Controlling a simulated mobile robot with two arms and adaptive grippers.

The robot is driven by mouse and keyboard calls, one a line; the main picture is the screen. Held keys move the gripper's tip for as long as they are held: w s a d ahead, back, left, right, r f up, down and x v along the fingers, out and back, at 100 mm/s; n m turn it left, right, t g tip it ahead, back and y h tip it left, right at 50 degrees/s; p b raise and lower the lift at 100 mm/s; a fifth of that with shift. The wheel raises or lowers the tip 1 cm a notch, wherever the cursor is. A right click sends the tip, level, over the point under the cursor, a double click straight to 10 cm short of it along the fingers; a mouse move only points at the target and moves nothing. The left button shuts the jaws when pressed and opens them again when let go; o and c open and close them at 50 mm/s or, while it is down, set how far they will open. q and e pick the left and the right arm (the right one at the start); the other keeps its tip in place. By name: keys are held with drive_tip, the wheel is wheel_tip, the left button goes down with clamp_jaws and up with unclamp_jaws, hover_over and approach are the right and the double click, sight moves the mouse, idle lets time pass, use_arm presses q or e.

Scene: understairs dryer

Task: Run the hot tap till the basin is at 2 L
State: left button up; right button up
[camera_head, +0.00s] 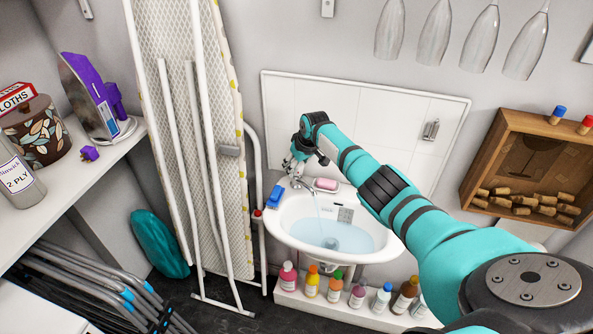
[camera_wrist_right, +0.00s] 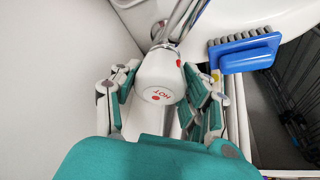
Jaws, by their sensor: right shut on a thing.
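The white hot tap handle (camera_wrist_right: 160,90), marked HOT with a red dot, sits between the fingers of my right gripper (camera_wrist_right: 162,84) in the right wrist view. In the head view my right gripper (camera_head: 297,163) is at the basin's back left corner, shut on the handle. A thin stream of water (camera_head: 319,207) falls from the spout into the white basin (camera_head: 282,236). Pale blue water (camera_head: 345,238) covers the bottom of the bowl. A small marked panel (camera_head: 344,214) on the bowl's inner back wall is too small to read. My left gripper is out of view.
A blue brush (camera_wrist_right: 248,53) lies on the basin's left rim, close to the gripper. A pink soap (camera_head: 326,184) sits on the back rim. Several bottles (camera_head: 334,290) stand below the basin. An ironing board (camera_head: 190,130) leans at left. A wooden crate (camera_head: 500,150) hangs at right.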

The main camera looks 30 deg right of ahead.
drive_tip(key=n+y+b, duration=0.1)
drive_tip(key=n+b, duration=0.1)
drive_tip(key=b, duration=0.1)
drive_tip(key=shift+n, duration=0.4)
drive_tip(key=shift+r+n+y+b, duration=0.1)
drive_tip(key=shift+n+y+b, duration=0.2)
drive_tip(key=shift+n+b, duration=0.35)
drive_tip(key=shift+r, duration=0.1)
drive_tip(key=o, duration=1.2)
drive_tip(key=shift+o, duration=0.2)
drive_tip(key=v, duration=0.8)
drive_tip(key=shift+a, duration=0.1)
